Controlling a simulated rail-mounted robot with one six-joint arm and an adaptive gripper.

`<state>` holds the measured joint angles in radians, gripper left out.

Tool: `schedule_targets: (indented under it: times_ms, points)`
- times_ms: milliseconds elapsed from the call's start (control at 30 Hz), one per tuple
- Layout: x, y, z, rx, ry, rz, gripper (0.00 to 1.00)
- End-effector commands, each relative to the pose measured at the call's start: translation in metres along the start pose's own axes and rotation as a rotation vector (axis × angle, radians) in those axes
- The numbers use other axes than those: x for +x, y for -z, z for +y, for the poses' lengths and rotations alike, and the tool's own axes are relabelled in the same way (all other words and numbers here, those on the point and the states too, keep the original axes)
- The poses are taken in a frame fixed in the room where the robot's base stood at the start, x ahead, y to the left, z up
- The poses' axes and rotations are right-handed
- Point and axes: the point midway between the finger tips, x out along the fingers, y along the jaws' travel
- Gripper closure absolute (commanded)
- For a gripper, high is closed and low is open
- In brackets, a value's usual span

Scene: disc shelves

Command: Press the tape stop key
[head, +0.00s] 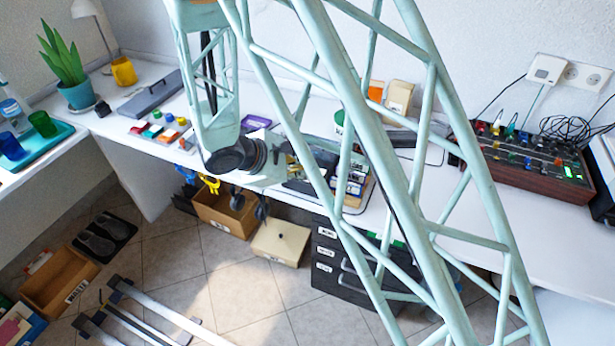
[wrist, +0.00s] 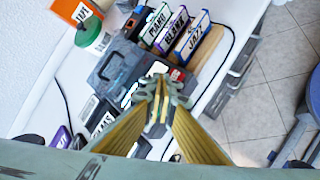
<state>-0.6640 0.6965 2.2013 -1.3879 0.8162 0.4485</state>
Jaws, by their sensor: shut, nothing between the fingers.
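A dark grey tape machine (wrist: 122,64) lies on the white desk in the wrist view. In the head view the dark machine (head: 303,184) is partly hidden behind my arm. My gripper (wrist: 159,84) has yellow fingers, shut and empty, and in the wrist view it overlaps the machine's near right part. I cannot tell whether the fingertips touch it. The keys lie around or behind the fingers, and I cannot make out which one is the stop key.
Cassettes labelled PIANO (wrist: 156,24), BLANK (wrist: 174,28) and JAZZ (wrist: 192,36) stand in a wooden rack beside the machine. A white tub with a green lid (wrist: 93,36) and an orange-labelled box (wrist: 78,12) are behind it. A mixer (head: 525,158) sits at the right.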

Motion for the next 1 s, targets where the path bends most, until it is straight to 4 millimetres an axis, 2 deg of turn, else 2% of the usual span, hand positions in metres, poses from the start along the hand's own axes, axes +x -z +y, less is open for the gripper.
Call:
schedule_targets:
  times_ms: [633,1000]
  points:
    - [0.0013,0.0009,-0.001,0.0,0.0,0.0,1.0]
    - [-0.0063,-0.0046,0.0047,0.0,0.0,0.0,1.0]
